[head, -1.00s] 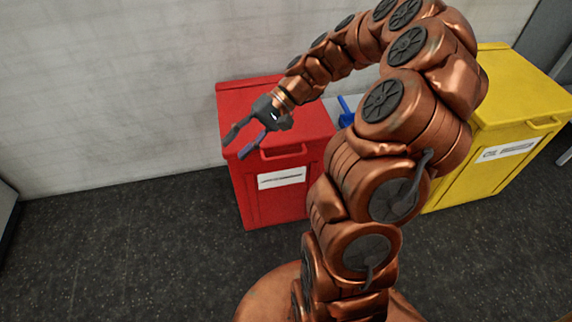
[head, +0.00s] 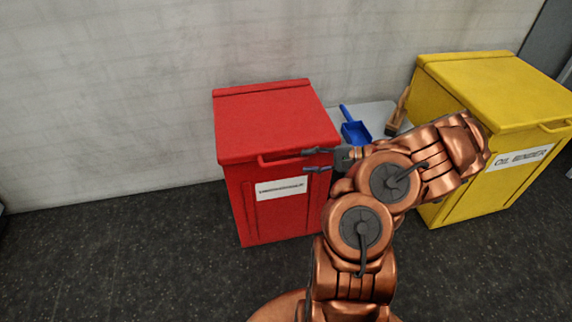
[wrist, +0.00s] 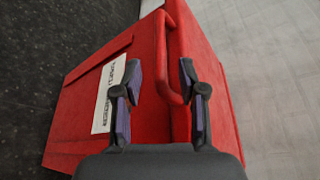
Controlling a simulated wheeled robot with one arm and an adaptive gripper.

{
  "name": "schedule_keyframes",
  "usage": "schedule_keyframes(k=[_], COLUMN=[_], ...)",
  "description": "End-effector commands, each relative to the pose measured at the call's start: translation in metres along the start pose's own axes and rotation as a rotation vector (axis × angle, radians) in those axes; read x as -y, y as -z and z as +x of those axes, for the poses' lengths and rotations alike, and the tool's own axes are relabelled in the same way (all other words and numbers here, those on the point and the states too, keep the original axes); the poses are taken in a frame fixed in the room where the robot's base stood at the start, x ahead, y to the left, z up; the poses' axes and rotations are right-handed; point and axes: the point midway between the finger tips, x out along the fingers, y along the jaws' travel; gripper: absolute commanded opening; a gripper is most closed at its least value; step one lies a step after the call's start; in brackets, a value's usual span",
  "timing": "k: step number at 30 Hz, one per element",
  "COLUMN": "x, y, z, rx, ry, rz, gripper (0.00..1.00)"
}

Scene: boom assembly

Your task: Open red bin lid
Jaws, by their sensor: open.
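The red bin (head: 255,195) stands against the wall in the head view, with its red lid (head: 270,120) shut. The lid's handle (head: 280,160) is a bar on the front edge. My gripper (head: 312,160) is open at the right end of this handle. In the wrist view my gripper (wrist: 160,80) has its two fingers apart, with the red handle (wrist: 172,60) between them. I see no finger closed on the handle. The red bin (wrist: 85,105) fills much of that view, with its white label (wrist: 110,95) beside one finger.
A yellow bin (head: 475,180) stands to the right. A blue dustpan (head: 355,128) and a brush (head: 397,115) are on a light surface between the bins. The wall (head: 110,90) is close behind. The dark floor at the left (head: 110,265) is clear.

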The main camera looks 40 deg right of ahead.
Motion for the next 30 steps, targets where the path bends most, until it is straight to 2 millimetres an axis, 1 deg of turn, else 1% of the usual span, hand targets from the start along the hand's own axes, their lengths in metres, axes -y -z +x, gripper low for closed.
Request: schedule_keyframes(k=[5, 12, 17, 20, 26, 28, 30], x=[0.000, -0.001, 0.000, 0.000, 0.000, 0.000, 0.000], y=[0.000, -0.001, -0.001, -0.001, -0.001, -0.001, -0.001], z=[0.017, 0.052, 0.070, 0.075, 0.075, 0.075, 0.075], rx=[0.002, 0.004, 0.004, 0.003, 0.002, 0.002, 0.002], ry=[-0.001, -0.002, -0.001, -0.002, -0.002, -0.002, -0.002], rz=[-0.001, 0.001, -0.001, 0.000, 0.000, 0.000, 0.000], gripper=[0.41, 0.41, 0.41, 0.41, 0.41, 0.36, 0.29])
